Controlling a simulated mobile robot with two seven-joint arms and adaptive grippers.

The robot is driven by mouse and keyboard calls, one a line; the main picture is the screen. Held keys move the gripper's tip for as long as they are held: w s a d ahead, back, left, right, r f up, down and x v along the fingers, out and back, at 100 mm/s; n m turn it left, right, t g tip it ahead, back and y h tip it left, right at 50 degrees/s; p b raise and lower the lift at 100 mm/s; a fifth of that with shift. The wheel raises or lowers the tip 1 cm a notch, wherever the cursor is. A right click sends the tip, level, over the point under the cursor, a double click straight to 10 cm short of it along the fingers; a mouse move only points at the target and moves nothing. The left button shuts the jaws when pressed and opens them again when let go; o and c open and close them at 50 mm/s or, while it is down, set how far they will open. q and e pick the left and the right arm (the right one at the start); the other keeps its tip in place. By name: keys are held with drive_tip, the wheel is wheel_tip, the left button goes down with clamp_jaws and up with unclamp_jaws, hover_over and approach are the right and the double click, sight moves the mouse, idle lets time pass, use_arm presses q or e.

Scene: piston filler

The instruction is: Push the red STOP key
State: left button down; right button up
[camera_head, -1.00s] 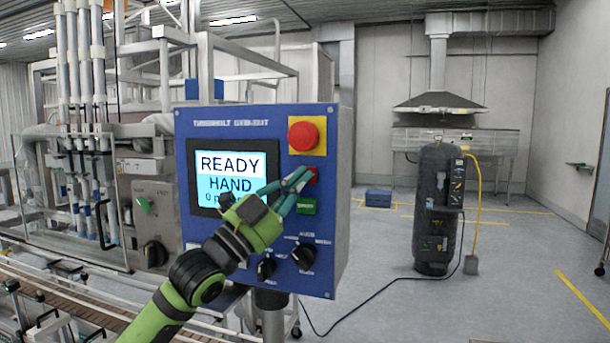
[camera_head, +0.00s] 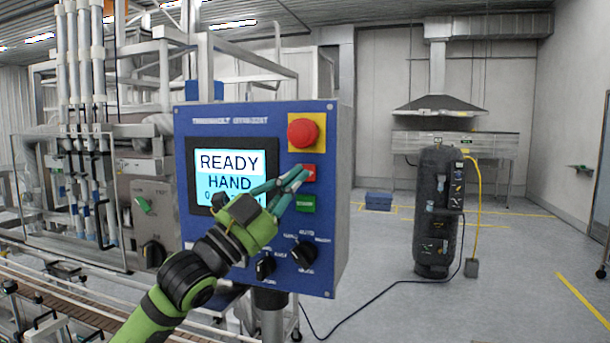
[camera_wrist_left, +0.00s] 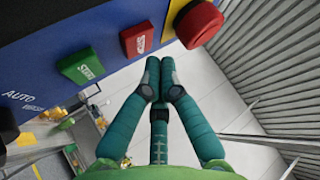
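The red STOP key (camera_head: 309,173) is a small square key on the blue control panel, below the big red mushroom button (camera_head: 303,133) and above the green START key (camera_head: 305,204). My left gripper (camera_head: 302,178) is in front of the panel, its teal fingers pointing at the STOP key and partly covering its left side. In the left wrist view the fingertips (camera_wrist_left: 160,78) are together with nothing between them. The red key (camera_wrist_left: 137,39) shows just beyond them there, with a visible gap in the picture. My right gripper is in neither view.
The mushroom button on its yellow plate also shows in the wrist view (camera_wrist_left: 199,22), close to the fingers. Black rotary knobs (camera_head: 303,255) sit lower on the panel. The screen (camera_head: 230,178) reads READY HAND. Open floor lies right of the panel.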

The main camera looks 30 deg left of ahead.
use_arm(q)
drive_tip(key=s+b, duration=0.1)
drive_tip(key=s, duration=0.1)
drive_tip(key=s+d+b, duration=0.1)
drive_tip(key=s, duration=0.1)
drive_tip(key=shift+s, duration=0.3)
idle(0.7)
